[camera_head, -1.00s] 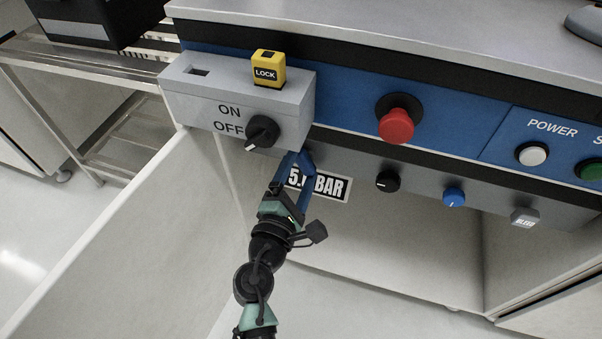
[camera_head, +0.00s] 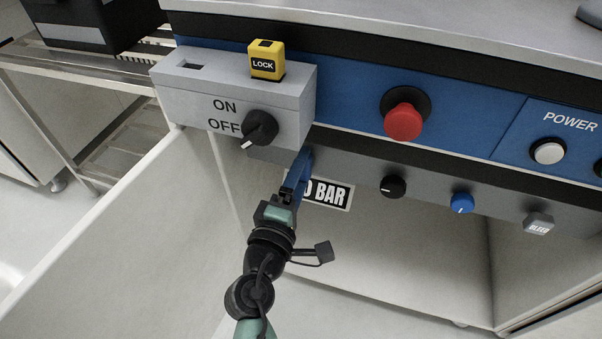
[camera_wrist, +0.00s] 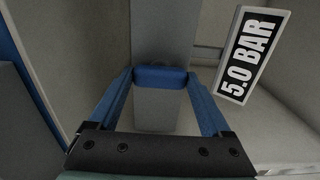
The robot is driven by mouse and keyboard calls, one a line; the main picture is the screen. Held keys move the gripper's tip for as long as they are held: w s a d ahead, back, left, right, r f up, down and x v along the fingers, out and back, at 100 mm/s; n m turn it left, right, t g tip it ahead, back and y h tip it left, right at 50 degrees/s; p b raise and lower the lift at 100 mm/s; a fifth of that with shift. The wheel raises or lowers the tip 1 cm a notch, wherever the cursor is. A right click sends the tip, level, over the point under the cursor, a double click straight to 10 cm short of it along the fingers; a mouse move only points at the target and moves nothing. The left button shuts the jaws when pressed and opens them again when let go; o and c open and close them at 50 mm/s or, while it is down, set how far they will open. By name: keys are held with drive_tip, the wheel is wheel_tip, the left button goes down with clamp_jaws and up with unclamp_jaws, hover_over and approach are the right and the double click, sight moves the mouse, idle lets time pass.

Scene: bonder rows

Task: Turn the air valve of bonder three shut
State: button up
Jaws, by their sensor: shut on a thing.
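A blue bar (camera_wrist: 163,77), seemingly the air valve's handle, spans between my blue fingertips in the wrist view, in front of a grey block (camera_wrist: 158,110). My gripper (camera_head: 300,165) is shut on it, under the front panel beside the grey switch box. In the head view my fingers hide the handle, so its turn angle cannot be told there. A plate reading 5.0 BAR (camera_wrist: 252,55) stands right of the fingers in the wrist view. In the head view my gripper covers part of this plate (camera_head: 335,194).
The grey box (camera_head: 185,95) carries a black ON/OFF knob (camera_head: 260,128), pointer near OFF, and a yellow LOCK block (camera_head: 267,62). A pale panel (camera_head: 110,230) stands left.

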drive_tip(key=shift+f, duration=0.1)
drive_tip(key=o, duration=1.2)
drive_tip(key=shift+c, duration=0.2)
drive_tip(key=shift+s, duration=0.1)
drive_tip(key=p+v, duration=0.2)
drive_tip(key=v, duration=1.1)
